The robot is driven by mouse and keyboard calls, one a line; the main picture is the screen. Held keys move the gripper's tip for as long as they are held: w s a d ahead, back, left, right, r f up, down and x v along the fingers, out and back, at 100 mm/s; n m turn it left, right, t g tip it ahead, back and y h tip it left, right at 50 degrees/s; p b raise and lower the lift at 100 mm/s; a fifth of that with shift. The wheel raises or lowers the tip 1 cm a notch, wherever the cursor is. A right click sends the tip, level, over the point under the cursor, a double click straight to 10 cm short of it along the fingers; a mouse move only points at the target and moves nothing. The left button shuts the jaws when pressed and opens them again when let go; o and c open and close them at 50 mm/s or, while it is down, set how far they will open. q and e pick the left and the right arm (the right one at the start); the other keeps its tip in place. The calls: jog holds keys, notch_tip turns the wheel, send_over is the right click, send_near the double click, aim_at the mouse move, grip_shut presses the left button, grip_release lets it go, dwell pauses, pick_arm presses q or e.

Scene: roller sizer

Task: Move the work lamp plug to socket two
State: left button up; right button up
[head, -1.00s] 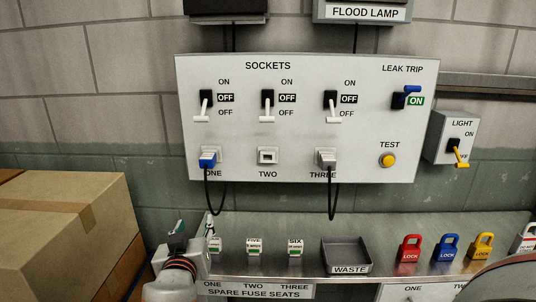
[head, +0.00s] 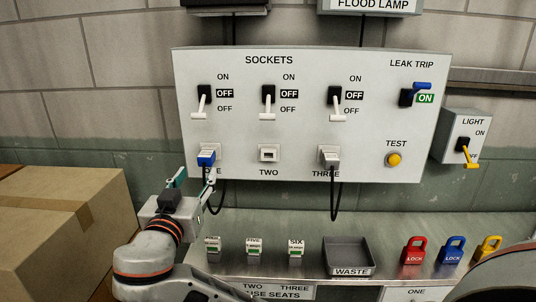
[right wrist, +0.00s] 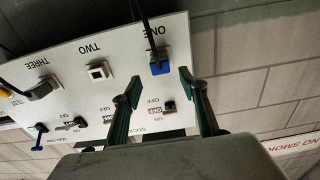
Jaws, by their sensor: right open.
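A blue-faced plug (head: 206,159) sits in socket one, its black cord hanging down. It also shows in the right wrist view (right wrist: 159,68), just beyond and between my fingertips, not gripped. A grey-white plug (head: 329,158) with a black cord sits in socket three. Socket two (head: 268,154) is empty. I cannot read which plug is the work lamp's. My right gripper (head: 195,178) is open and empty, just below and left of the blue plug; it also shows in the right wrist view (right wrist: 160,83). My left gripper is not in view.
The three socket switches (head: 268,100) point down at OFF. The leak trip lever (head: 416,93) is at ON. Below, a steel shelf (head: 225,230) holds fuses, a waste tray (head: 348,244) and padlocks (head: 414,250). A cardboard box (head: 60,215) stands at left.

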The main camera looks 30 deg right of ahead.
aim_at(204, 163)
jog(key=x, duration=0.6)
jog(key=shift+w+d+f, duration=0.15)
jog(key=shift+d, duration=0.05)
jog(key=shift+b+x, duration=0.3)
jog(key=shift+x, duration=0.7)
jog(key=shift+b, duration=0.45)
dwell(0.4)
grip_shut()
jog(key=shift+a, duration=0.1)
